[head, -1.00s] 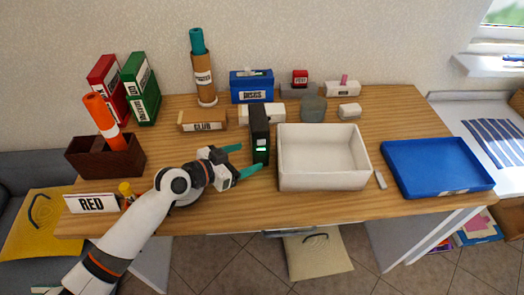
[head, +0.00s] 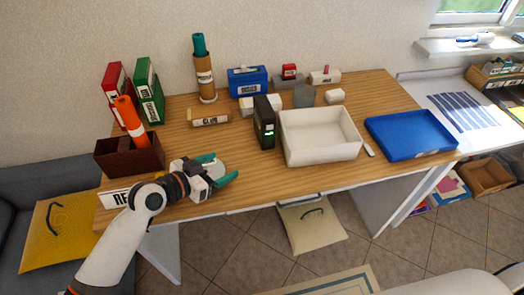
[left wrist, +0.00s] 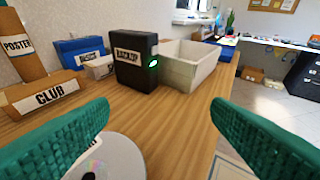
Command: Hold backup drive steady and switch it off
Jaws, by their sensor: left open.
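The backup drive (head: 264,121) is an upright black box on the desk, left of the white bin, with a lit green light low on its front. In the left wrist view the drive (left wrist: 130,62) shows a BACKUP label and the green light on its right side. My left gripper (head: 221,168) is open and empty, in front and to the left of the drive, apart from it. Its two green fingers frame the lower left and right of the left wrist view. My right gripper is not in view.
A silver disc (left wrist: 98,157) lies under my left gripper. The white bin (head: 322,154) stands right of the drive, a blue tray (head: 410,151) farther right. The CLUB block (head: 210,118) is left of the drive, a brown box (head: 128,158) farther left. Desk between gripper and drive is clear.

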